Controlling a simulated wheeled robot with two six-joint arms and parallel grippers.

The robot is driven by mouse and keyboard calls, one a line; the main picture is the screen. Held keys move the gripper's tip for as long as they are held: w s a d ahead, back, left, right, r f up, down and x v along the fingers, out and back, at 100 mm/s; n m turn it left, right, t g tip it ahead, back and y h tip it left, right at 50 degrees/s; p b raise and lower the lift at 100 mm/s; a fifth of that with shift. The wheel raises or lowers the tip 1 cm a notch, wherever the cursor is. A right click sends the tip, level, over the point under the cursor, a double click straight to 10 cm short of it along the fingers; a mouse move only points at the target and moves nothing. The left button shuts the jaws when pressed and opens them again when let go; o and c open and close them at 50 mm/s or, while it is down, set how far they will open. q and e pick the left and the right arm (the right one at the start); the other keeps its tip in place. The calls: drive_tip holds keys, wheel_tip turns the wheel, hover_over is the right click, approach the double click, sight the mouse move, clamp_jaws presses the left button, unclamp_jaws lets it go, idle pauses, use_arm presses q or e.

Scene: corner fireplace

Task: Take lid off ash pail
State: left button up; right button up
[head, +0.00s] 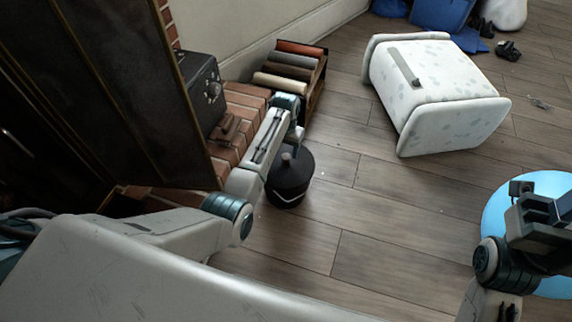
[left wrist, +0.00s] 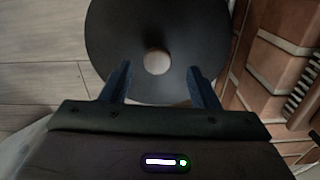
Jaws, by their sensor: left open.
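The ash pail (head: 289,192) is a dark, round pail standing upright on the wood floor, beside the brick hearth. Its lid (head: 303,164) is on it. In the left wrist view the lid (left wrist: 190,30) is a dark disc with a pale round knob (left wrist: 157,62) at its middle. My left gripper (left wrist: 160,70) is open above the lid. Its two fingers show on either side of the knob, with a gap on each side. How high the fingertips are over the knob is hard to tell. My right gripper (head: 540,208) is far right, away from the pail.
A brick hearth (head: 240,112) and a dark screen panel (head: 110,80) stand left of the pail. A rack of rolled pieces (head: 292,68) is behind it. A white spotted stool (head: 430,88) lies further right. A blue round thing (head: 497,212) is below my right gripper. The floor right of the pail is clear.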

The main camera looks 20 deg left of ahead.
sight(286, 156)
use_arm(q)
wheel_tip(286, 156, down, 4)
drive_tip(key=shift+s+d+f+b, duration=0.15)
drive_tip(key=shift+f+b, duration=0.05)
drive_tip(key=shift+b, duration=0.85)
drive_tip(key=shift+r, duration=0.1)
drive_tip(key=c, duration=1.1)
drive_tip(key=shift+c, duration=0.2)
